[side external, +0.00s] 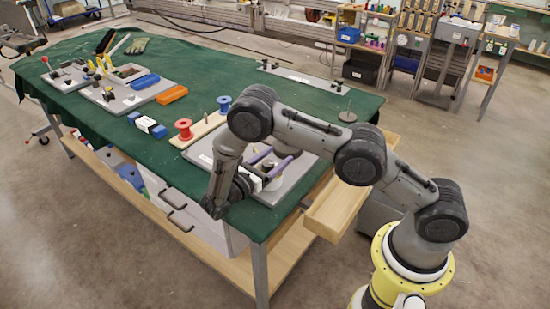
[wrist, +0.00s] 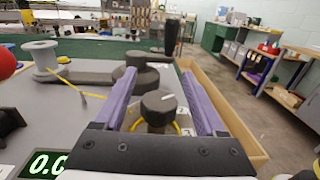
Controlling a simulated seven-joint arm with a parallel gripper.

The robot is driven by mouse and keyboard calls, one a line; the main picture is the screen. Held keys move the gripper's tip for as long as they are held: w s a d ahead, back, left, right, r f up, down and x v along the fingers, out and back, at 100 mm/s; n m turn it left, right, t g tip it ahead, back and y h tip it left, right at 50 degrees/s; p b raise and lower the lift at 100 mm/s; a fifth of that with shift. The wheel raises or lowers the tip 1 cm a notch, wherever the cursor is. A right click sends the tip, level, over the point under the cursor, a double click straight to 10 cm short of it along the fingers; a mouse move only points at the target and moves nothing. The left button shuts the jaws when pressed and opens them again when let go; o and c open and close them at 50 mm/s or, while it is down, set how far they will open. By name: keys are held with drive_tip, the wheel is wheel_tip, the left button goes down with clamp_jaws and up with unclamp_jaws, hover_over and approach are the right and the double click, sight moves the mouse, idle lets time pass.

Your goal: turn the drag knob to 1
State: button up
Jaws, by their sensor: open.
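The drag knob (wrist: 158,108) is a dark round knob with a white pointer line on its top, low in the middle of the wrist view. A yellow ring or thread shows around its base. My gripper (wrist: 167,85) has two purple fingers, open, one on each side of the knob with visible gaps. In the side view my gripper (side external: 272,161) is low over the grey board (side external: 295,180) near the table's right end, and my arm hides part of it. A green-lit display (wrist: 46,164) at lower left reads about 0.0, partly cut off.
A grey spool (wrist: 42,60) with yellow thread stands left of the knob, and a dark rounded part (wrist: 142,76) lies beyond it. Red (side external: 184,129) and blue (side external: 224,104) spools stand on a wooden strip. An open wooden drawer (side external: 345,200) juts from the table's right end.

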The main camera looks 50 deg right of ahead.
clamp_jaws()
drive_tip(key=shift+n+t, duration=0.3)
drive_tip(key=shift+t, duration=0.1)
drive_tip(key=n+t, duration=0.1)
drive_tip(key=t, duration=0.1)
drive_tip(key=n+t, duration=0.1)
drive_tip(key=t, duration=0.1)
drive_tip(key=shift+w+n, duration=0.35)
drive_tip(key=shift+n, duration=0.05)
drive_tip(key=n+t+y, duration=0.1)
drive_tip(key=t, duration=0.1)
drive_tip(key=n+t, duration=0.1)
drive_tip(key=n+t+y, duration=0.1)
drive_tip(key=t, duration=0.1)
drive_tip(key=shift+w+a+n+t+y, duration=0.2)
drive_tip(key=shift+w+n+t+y, duration=0.1)
drive_tip(key=shift+w, duration=0.1)
drive_tip(key=shift+w+a+n+t+y, duration=0.15)
drive_tip(key=shift+n+t+y, duration=0.7)
drive_tip(key=shift+t+y, duration=0.1)
drive_tip(key=shift+w+a+n+t+y, duration=0.15)
drive_tip(key=shift+w+n+t+y, duration=0.05)
drive_tip(key=shift+n+t+y, duration=0.75)
drive_tip(key=shift+w+a+n+t+y, duration=0.15)
drive_tip(key=shift+n+t+y, duration=0.6)
drive_tip(key=shift+t, duration=0.25)
unclamp_jaws()
